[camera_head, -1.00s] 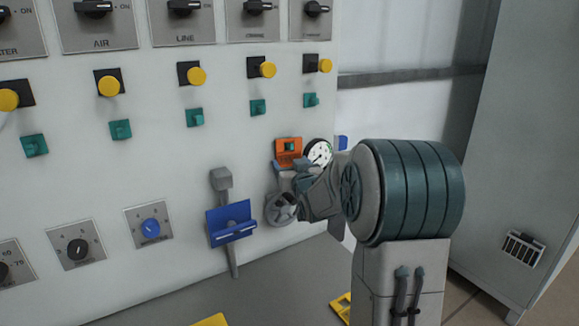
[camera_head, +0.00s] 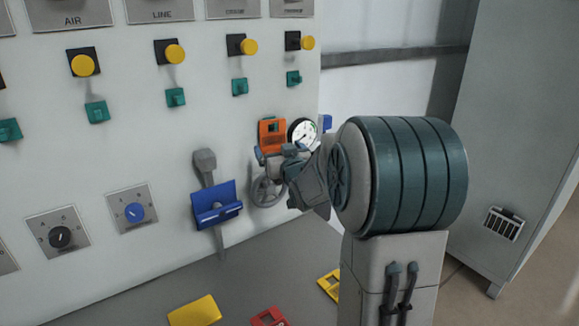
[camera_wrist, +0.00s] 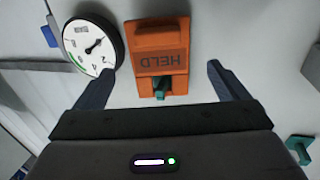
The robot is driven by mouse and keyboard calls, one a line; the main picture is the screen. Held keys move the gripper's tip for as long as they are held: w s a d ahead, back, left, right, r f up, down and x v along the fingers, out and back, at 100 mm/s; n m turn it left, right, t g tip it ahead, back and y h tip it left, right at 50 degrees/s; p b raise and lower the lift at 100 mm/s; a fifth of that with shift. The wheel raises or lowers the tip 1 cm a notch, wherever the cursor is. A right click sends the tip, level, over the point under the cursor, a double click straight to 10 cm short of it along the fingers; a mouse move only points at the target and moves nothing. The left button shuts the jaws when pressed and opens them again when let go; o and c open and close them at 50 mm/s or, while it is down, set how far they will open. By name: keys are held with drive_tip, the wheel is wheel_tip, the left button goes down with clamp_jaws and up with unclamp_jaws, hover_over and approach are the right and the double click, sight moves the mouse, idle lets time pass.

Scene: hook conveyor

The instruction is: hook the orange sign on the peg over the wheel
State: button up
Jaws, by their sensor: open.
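The orange sign (camera_head: 271,140) is on the panel above the grey wheel (camera_head: 266,191), left of the round gauge. In the wrist view the sign (camera_wrist: 160,38) appears upside down with the word HELD, and the green peg (camera_wrist: 160,88) pokes out through its slot, so the sign hangs on the peg. My gripper (camera_head: 272,155) is just below the sign in the head view. In the wrist view my gripper (camera_wrist: 162,80) is open, one dark finger on each side of the sign with clear gaps. Part of the wheel is hidden behind my gripper.
A gauge (camera_head: 302,132) sits close to the sign's right. A blue holder (camera_head: 216,207) on a grey lever is left of the wheel. Yellow (camera_head: 195,311) and red (camera_head: 269,317) signs lie on the surface below. A grey cabinet (camera_head: 478,120) stands at the right.

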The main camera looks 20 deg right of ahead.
drive_tip(key=s+b, duration=0.1)
drive_tip(key=s, duration=0.9)
drive_tip(key=s+a+f+g, duration=0.4)
drive_tip(key=s+g, duration=0.1)
drive_tip(key=s, duration=0.3)
drive_tip(key=s+a+f+g, duration=0.4)
drive_tip(key=s+g, duration=0.1)
drive_tip(key=s, duration=0.3)
drive_tip(key=s+a+f+g+y+p, duration=0.1)
drive_tip(key=s+a+f+g, duration=0.3)
drive_tip(key=s, duration=0.5)
drive_tip(key=shift+a+n+g, duration=0.25)
drive_tip(key=shift+n+g, duration=0.05)
drive_tip(key=shift+g, duration=0.3)
idle(0.9)
